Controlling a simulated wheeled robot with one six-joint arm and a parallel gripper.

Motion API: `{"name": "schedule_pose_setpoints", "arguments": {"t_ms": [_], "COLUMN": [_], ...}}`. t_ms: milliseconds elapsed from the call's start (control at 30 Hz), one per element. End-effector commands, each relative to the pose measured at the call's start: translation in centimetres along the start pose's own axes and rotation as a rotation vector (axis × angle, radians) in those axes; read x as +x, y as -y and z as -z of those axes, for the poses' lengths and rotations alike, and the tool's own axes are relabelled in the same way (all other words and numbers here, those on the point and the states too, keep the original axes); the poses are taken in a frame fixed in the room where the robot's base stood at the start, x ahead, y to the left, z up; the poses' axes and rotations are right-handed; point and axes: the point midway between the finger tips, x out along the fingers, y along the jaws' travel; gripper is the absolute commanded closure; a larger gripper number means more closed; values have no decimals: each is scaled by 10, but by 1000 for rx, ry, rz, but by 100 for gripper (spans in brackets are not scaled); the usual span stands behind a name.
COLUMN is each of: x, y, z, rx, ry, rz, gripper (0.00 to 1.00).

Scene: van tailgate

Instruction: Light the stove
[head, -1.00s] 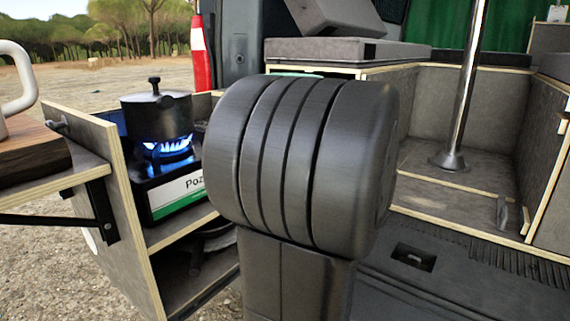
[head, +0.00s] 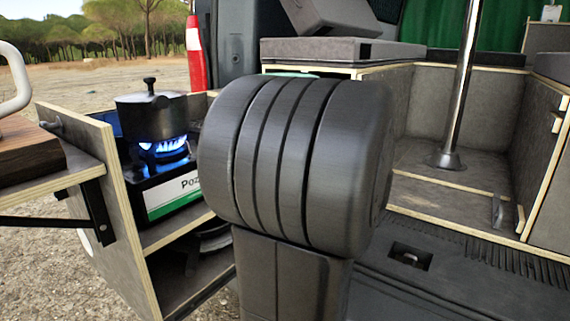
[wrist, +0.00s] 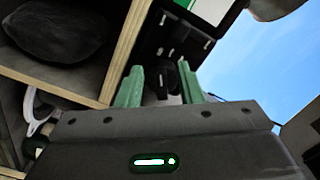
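The stove (head: 174,195) is a dark unit with a white and green label, on the upper shelf of the pull-out unit at left. Blue flames (head: 164,146) burn on it under a black lidded pot (head: 150,113). My gripper (wrist: 162,75) shows in the wrist view with two green fingers spread apart. A dark knob (wrist: 163,88) appears between and beyond the fingers, below the stove's dark front. I see gaps beside it and cannot tell whether a finger touches it. My arm hides the gripper and the stove's right part in the head view.
The pull-out unit's wooden side panel (head: 100,165) stands left of the stove. A side table (head: 45,184) with a wooden board juts out at far left. A metal pole (head: 461,90) stands on the van floor at right. A dark rounded object (wrist: 55,28) lies on the lower shelf.

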Motion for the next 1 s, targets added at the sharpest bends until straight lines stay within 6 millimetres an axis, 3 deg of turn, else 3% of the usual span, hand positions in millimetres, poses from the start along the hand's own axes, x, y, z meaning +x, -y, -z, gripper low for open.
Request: {"name": "schedule_pose_setpoints", "arguments": {"t_ms": [167, 700, 1000], "x": [-10, -102, -134], "y": [1, 1, 0], "z": [2, 2, 1], "rx": [0, 2, 1], "ry": [-2, -5, -1], "rz": [-1, -3, -1], "gripper": [66, 66, 66]}}
